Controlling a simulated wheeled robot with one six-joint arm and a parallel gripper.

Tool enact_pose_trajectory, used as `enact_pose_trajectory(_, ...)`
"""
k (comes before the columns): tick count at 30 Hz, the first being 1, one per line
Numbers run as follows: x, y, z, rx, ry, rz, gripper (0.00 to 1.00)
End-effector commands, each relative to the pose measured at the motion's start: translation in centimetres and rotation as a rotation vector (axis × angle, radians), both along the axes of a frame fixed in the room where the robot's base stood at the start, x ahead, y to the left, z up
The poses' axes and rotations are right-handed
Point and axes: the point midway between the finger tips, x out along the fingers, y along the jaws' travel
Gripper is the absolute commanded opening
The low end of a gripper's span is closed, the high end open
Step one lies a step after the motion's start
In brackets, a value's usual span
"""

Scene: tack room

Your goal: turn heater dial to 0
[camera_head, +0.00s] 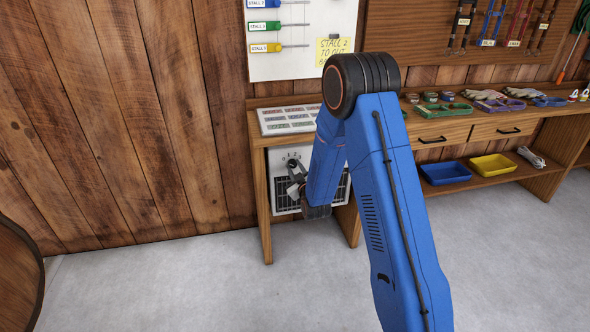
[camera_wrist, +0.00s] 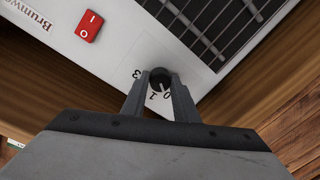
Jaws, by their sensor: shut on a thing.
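The heater (camera_head: 282,161) is a white panel with dark grilles, low under the left end of the workbench. In the wrist view its white face (camera_wrist: 112,68) shows tilted, with a dark grille at the upper right. The black dial (camera_wrist: 160,76) sits near the panel's lower edge, with printed numbers around it; 3, 1 and 0 can be read. A pale mark on the dial points down the picture, towards the 1 and 0; I cannot tell exactly which. My gripper (camera_wrist: 160,84) is shut on the dial, one finger on each side. In the head view my gripper (camera_head: 295,180) covers the dial.
A red I/O switch (camera_wrist: 89,26) is on the heater face, away from my fingers. The wooden workbench (camera_head: 470,131) stands over the heater, with a leg on either side. A blue tray (camera_head: 445,173) and a yellow tray (camera_head: 492,166) lie on its lower shelf. The grey floor in front is clear.

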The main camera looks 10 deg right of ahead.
Motion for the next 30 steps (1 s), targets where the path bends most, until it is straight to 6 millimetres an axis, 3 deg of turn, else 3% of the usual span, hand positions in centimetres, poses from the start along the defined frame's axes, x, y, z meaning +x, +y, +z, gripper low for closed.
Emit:
enact_pose_trajectory(19,-0.07,0.06,-0.06,-0.061,0.001,0.002,0.04)
enact_pose_trajectory(20,-0.07,0.06,-0.06,-0.061,0.001,0.002,0.29)
enact_pose_trajectory(22,-0.05,0.05,-0.05,-0.061,0.001,0.001,0.45)
enact_pose_trajectory(30,-0.02,0.02,-0.02,-0.060,0.000,0.000,0.45)
